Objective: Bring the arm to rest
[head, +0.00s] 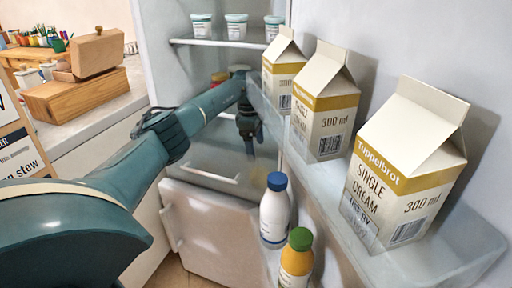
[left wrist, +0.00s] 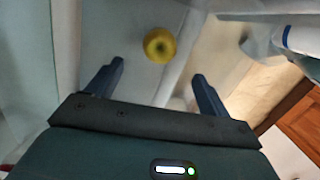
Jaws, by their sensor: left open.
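My left arm comes in from the left in the head view and reaches into the open fridge. My left gripper (head: 248,140) points down there, small and dark, in front of the fridge interior. In the left wrist view its two fingers (left wrist: 158,82) are spread apart with nothing between them. A yellow apple-like fruit (left wrist: 160,45) lies beyond the fingertips on a pale surface, apart from them. My right gripper is in neither view.
Cream cartons (head: 405,165) stand on the door shelf (head: 440,262) at right. A blue-capped bottle (head: 274,215) and a green-capped bottle (head: 296,262) stand lower. White tubs (head: 236,27) stand on a fridge shelf. A wooden box (head: 80,95) sits on the counter at left.

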